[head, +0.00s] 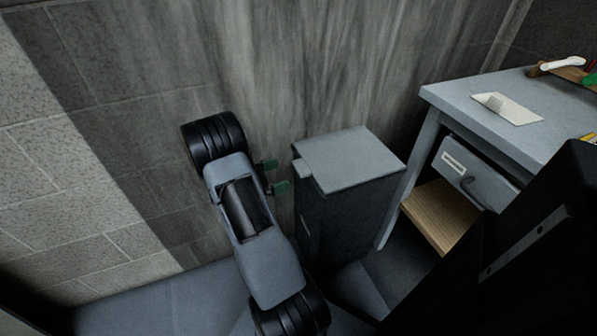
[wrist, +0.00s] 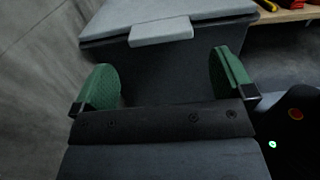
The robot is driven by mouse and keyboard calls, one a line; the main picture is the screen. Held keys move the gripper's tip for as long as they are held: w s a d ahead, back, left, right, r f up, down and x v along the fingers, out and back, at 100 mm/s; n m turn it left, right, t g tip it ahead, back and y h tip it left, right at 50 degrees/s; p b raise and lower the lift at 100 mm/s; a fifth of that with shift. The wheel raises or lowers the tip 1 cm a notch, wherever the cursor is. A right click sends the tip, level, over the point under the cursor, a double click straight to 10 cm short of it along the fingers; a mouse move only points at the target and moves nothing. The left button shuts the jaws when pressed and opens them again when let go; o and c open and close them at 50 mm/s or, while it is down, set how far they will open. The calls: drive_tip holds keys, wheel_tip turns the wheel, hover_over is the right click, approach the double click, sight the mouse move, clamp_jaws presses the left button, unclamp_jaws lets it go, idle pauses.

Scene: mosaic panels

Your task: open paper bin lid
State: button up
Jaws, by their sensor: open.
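The paper bin (head: 347,222) is a dark upright box with a light grey lid (head: 348,158), standing by the wall. The lid lies shut on top. A small grey tab (head: 301,169) sticks out at the lid's left edge; the tab also shows in the wrist view (wrist: 161,32). My gripper (head: 275,176) has green fingers and is just left of the tab, apart from it. In the wrist view my gripper (wrist: 165,82) is open and empty, with the tab ahead and between the fingers' lines.
A grey desk (head: 505,110) with a labelled drawer (head: 470,172) and a wooden lower shelf (head: 440,213) stands right of the bin. A concrete wall (head: 330,60) is close behind. Open floor (head: 165,305) lies at lower left.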

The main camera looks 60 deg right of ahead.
sight(298, 167)
drive_tip(key=b+x, duration=0.1)
drive_tip(key=x, duration=0.6)
drive_tip(key=shift+s+d, duration=0.1)
drive_tip(key=shift+s, duration=0.05)
